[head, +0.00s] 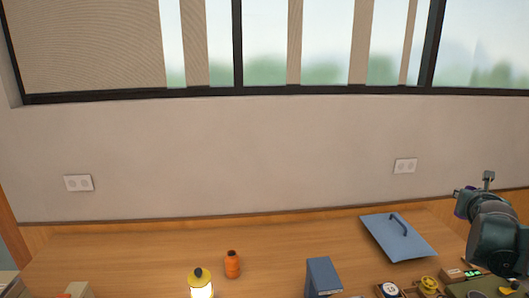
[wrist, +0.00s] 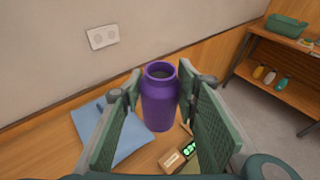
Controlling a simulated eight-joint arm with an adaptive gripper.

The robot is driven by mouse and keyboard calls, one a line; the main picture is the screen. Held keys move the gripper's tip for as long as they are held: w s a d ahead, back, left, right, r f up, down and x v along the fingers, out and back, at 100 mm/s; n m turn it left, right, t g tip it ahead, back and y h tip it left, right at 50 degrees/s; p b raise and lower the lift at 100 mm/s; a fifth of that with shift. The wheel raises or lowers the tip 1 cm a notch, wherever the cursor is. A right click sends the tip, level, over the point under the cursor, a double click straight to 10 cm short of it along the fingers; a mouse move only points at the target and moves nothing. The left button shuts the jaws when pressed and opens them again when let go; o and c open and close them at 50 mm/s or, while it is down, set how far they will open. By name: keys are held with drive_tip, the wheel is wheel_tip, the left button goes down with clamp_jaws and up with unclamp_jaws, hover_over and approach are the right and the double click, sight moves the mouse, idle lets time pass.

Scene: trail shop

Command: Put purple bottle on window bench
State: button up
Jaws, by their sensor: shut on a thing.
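The purple bottle (wrist: 158,108) stands upright between the green finger pads of my gripper (wrist: 160,92) in the wrist view, its open dark mouth toward the camera. My gripper is shut on it. The wooden bench (head: 150,250) runs along the wall under the window in the head view; its top also shows in the wrist view (wrist: 60,152). My arm is at the right of the head view, over the bench's right end. The bottle cannot be made out clearly there, and whether its base touches anything is hidden.
The left-middle top is clear. A wooden shelf (wrist: 262,75) stands at right in the wrist view.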

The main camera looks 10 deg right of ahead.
drive_tip(key=shift+r, duration=0.1)
drive_tip(key=shift+r, duration=2.5)
drive_tip(key=shift+s+a+f, duration=0.1)
drive_tip(key=shift+s+f, duration=0.3)
drive_tip(key=shift+f, duration=0.45)
drive_tip(key=shift+s+a+f, duration=0.1)
drive_tip(key=shift+s+f, duration=0.25)
drive_tip(key=shift+f, duration=0.45)
drive_tip(key=s+a+f+n+t+y, duration=0.3)
drive_tip(key=s+a+f+n+y, duration=0.3)
drive_tip(key=a, duration=0.4)
drive_tip(key=s+a+r+n+g+y, duration=0.1)
drive_tip(key=s+a+r+n+y, duration=0.2)
drive_tip(key=a+r+n+y, duration=0.25)
drive_tip(key=s+a+r+n+g+y, duration=0.1)
drive_tip(key=s+a+r+n+y, duration=0.2)
drive_tip(key=a+y, duration=0.45)
wheel_tip(320, 180, down, 25)
drive_tip(key=w+a+h, duration=0.1)
drive_tip(key=shift+r+p, duration=0.2)
drive_tip(key=shift+p, duration=0.1)
drive_tip(key=shift+f, duration=0.1)
